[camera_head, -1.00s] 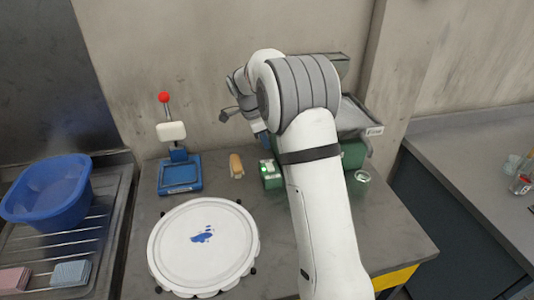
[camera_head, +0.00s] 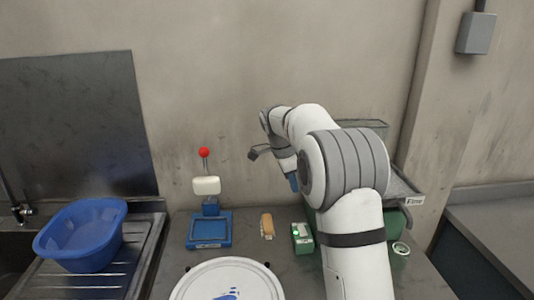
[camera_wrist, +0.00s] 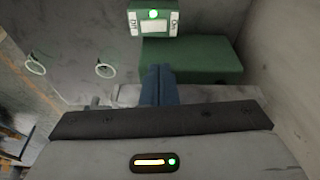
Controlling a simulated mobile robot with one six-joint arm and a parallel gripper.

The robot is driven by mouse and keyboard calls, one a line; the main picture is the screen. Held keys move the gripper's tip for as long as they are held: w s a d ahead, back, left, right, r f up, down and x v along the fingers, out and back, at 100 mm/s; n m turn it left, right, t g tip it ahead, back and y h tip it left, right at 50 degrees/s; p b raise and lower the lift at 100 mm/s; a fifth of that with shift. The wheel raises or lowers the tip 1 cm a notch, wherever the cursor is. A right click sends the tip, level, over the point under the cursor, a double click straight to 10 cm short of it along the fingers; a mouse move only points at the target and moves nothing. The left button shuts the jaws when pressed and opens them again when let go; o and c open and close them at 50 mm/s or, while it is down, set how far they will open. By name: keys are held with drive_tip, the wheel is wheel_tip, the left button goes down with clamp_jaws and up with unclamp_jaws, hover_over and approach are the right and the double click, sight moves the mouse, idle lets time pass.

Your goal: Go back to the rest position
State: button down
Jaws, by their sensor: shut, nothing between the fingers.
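My gripper (camera_wrist: 159,72) shows in the wrist view with its two blue fingers together and nothing between them. In the head view my gripper (camera_head: 294,183) is raised above the table, mostly behind my arm, with a blue finger just showing. A green machine (camera_wrist: 195,60) with a lit green button lies beyond the fingers in the wrist view. Its green box with the lit button (camera_head: 302,238) stands below my gripper in the head view. My arm hides much of the machine.
A blue press with a red-knobbed lever (camera_head: 209,228), a wooden-handled brush (camera_head: 267,224) and a white round lid (camera_head: 225,278) are on the table. A blue basin (camera_head: 82,238) sits on the sink drainer at left. A labelled tray (camera_head: 403,187) is behind my arm.

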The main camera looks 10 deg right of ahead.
drive_tip(key=s+r+n+t+y, duration=0.15)
drive_tip(key=s+n, duration=0.25)
drive_tip(key=s, duration=0.5)
drive_tip(key=s+r+n, duration=0.3)
drive_tip(key=s+n, duration=0.2)
drive_tip(key=s, duration=0.4)
drive_tip(key=s+f+n+t+y, duration=0.1)
drive_tip(key=s+n, duration=0.3)
drive_tip(key=s, duration=0.4)
drive_tip(key=s+f+n, duration=0.4)
drive_tip(key=s, duration=0.5)
drive_tip(key=shift+s+f+t+y, duration=0.25)
drive_tip(key=shift+s+t+y, duration=0.05)
drive_tip(key=shift+t+y, duration=0.05)
